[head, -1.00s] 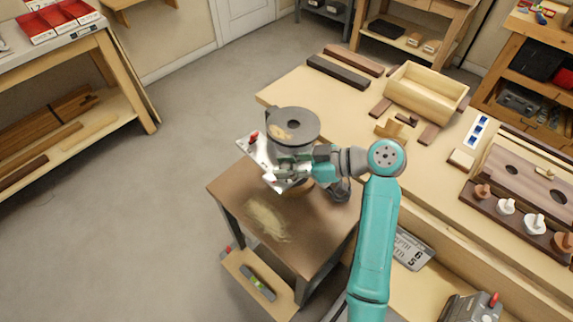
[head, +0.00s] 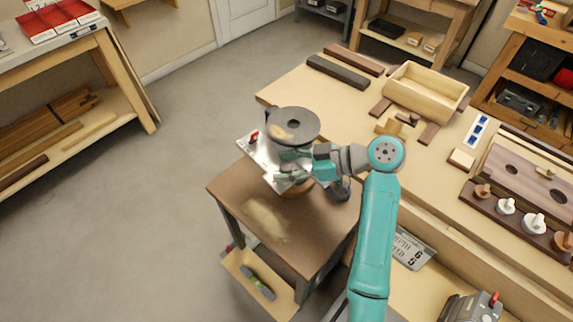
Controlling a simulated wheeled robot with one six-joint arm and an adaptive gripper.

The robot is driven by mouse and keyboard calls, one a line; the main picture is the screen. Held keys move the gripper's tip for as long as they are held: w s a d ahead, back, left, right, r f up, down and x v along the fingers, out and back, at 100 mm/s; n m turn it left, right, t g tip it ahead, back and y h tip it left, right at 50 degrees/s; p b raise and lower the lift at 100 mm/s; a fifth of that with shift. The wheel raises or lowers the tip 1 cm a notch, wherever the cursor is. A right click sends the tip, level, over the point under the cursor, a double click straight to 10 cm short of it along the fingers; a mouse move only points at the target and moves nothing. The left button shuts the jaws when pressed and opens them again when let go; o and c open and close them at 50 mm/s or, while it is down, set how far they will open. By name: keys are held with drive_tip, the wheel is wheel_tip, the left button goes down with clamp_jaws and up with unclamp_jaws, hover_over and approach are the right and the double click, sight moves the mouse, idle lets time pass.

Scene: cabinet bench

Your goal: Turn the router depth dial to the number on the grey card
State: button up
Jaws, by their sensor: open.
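The router (head: 293,124), with a round dark grey top, stands on a small brown table in the middle of the head view. A metal plate with a red knob (head: 254,136) sits at its left side. My gripper (head: 284,168) is at the front of the router, partly hidden by my wrist; its fingers are open. Whether they touch the dial cannot be told, and the dial and its marks are hidden. A grey card (head: 411,250) with dark print lies right of my arm, partly covered by it; a 6 and a 5 show on it.
The small table (head: 235,185) has a patch of sawdust (head: 265,220) at its front. A long workbench (head: 335,105) at the right holds a wooden box (head: 428,92), dark strips and several knobs. The floor at left is clear.

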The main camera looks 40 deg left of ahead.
drive_tip(key=shift+d, duration=0.1)
drive_tip(key=v, duration=1.1)
drive_tip(key=shift+w+d+r, duration=0.1)
drive_tip(key=shift+w+d, duration=0.1)
drive_tip(key=shift+d, duration=0.15)
